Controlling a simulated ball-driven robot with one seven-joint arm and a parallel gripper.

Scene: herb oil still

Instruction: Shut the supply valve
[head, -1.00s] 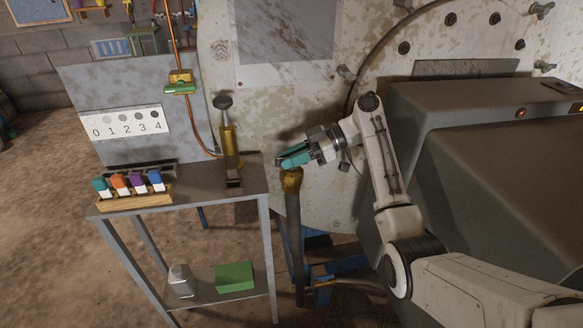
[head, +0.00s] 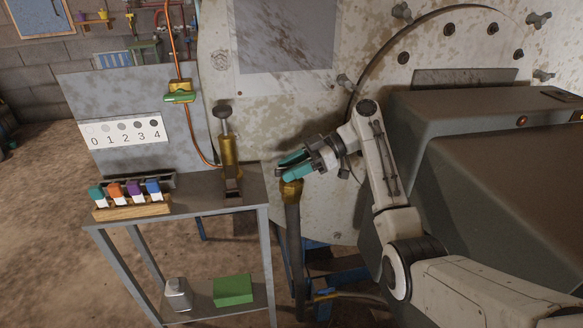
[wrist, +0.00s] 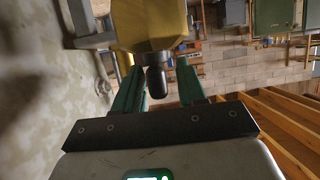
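A brass-yellow valve body (head: 291,188) sits on top of a thick dark upright pipe, right of the metal table. In the wrist view its yellow block (wrist: 148,22) fills the top middle, and a short black lever or knob (wrist: 157,82) points from it toward my palm. I take this to be the supply valve; no label shows. My gripper (head: 286,168) is at the valve's top, its two teal fingers apart. In the wrist view the fingers (wrist: 158,78) stand on either side of the black part, with gaps visible.
The metal table (head: 192,195) at left holds a rack of coloured vials (head: 130,212) and a brass plunger cylinder (head: 229,150). A copper pipe with a green-handled fitting (head: 180,97) runs behind it. A big grey machine (head: 490,180) stands close at right.

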